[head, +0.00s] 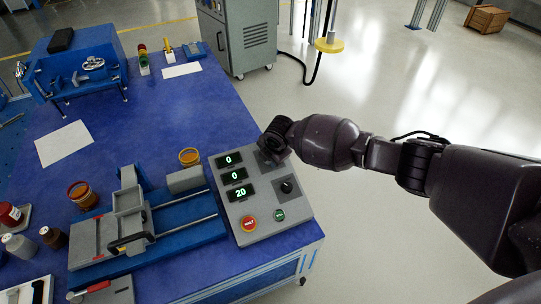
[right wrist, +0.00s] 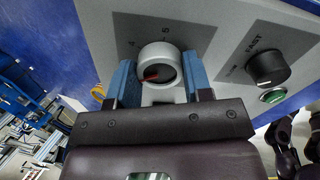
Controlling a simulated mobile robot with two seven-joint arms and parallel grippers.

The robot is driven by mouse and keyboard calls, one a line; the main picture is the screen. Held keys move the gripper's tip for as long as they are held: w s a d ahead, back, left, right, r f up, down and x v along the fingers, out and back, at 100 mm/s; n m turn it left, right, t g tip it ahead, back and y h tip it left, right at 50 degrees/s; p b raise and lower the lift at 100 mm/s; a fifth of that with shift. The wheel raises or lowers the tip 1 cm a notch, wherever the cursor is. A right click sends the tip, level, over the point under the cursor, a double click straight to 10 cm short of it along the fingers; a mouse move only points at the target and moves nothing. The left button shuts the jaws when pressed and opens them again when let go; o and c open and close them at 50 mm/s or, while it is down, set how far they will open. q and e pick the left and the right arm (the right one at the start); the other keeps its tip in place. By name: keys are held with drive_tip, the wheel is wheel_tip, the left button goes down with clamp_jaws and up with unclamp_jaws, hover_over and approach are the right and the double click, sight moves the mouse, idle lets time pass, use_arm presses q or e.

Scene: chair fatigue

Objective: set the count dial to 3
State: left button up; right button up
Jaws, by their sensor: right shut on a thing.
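The control panel (head: 262,222) is a grey box on the blue table, with displays reading 0, 0 and 20. In the right wrist view, a round silver dial (right wrist: 158,52) with a dark face and a red pointer sits on the panel (right wrist: 100,18). The pointer is turned toward the left side of the picture. Small scale numbers show beyond the dial, one looking like 5. My right gripper (right wrist: 159,78) is shut on the dial, with a blue finger on each side. In the head view my right gripper (head: 272,150) covers the dial. My left gripper is not in view.
A black knob (right wrist: 268,64) marked FAST and a green button (right wrist: 272,97) sit beside the dial. A red button (head: 249,223) is lower on the panel. A grey and blue sliding fixture (head: 130,225) stands left of the panel.

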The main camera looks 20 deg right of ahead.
drive_tip(key=o, duration=0.9)
drive_tip(key=shift+r, duration=0.2)
drive_tip(key=v, duration=0.1)
drive_tip(key=p+v, duration=0.2)
drive_tip(key=v, duration=0.1)
drive_tip(key=shift+w+r, duration=0.2)
drive_tip(key=shift+w, duration=0.05)
use_arm(q)
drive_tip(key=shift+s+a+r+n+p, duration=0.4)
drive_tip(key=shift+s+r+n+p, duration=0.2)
drive_tip(key=shift+p, duration=0.5)
use_arm(e)
drive_tip(key=v, duration=0.6)
drive_tip(key=shift+s, duration=0.4)
drive_tip(key=shift+f, duration=0.1)
